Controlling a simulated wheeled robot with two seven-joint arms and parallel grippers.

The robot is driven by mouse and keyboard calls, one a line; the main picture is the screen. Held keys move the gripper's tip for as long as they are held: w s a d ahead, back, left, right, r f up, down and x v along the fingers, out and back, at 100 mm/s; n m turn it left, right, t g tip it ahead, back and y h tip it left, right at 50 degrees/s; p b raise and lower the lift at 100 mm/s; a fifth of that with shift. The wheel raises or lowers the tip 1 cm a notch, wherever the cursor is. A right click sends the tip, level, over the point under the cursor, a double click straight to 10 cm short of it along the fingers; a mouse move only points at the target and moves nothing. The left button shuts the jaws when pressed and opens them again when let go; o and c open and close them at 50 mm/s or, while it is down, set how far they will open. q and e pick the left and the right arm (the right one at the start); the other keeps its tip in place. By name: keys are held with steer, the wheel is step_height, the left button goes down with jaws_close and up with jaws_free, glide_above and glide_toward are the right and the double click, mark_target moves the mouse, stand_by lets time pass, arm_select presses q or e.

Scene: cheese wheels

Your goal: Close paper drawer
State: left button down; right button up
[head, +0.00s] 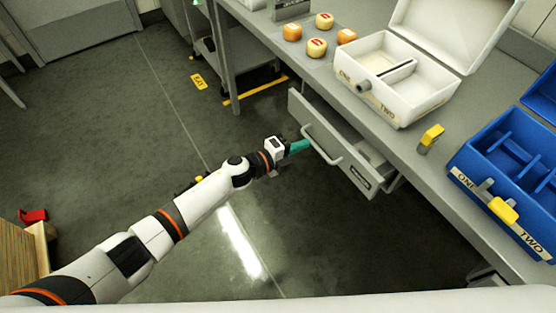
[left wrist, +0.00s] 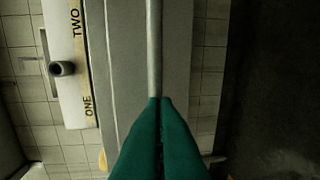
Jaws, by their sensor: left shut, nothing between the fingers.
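The paper drawer (head: 338,147) under the grey workbench is pulled out, with its inside partly visible behind the front panel. Its curved metal handle (head: 325,156) sticks out from the front. It also shows as a pale bar in the left wrist view (left wrist: 153,45). My left gripper (head: 304,146) has teal fingers pressed together with nothing between them. The fingertips (left wrist: 160,99) are at the handle; I cannot tell whether they touch it. My right gripper is in neither view.
On the workbench (head: 310,75) stand an open white case (head: 430,97), several small cheese wheels (head: 316,47), a yellow-topped item (head: 431,137) and a blue bin (head: 500,190). The floor in front of the drawer is clear. A cart (head: 205,75) stands beyond the bench leg.

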mark_target(321, 134)
arm_select(q)
steer(key=x, duration=0.2)
steer(key=b+x, duration=0.1)
steer(key=x, duration=0.1)
steer(key=shift+d+r, duration=0.1)
steer(key=shift+r, duration=0.1)
steer(key=shift+d+r, duration=0.1)
steer(key=shift+r, duration=0.2)
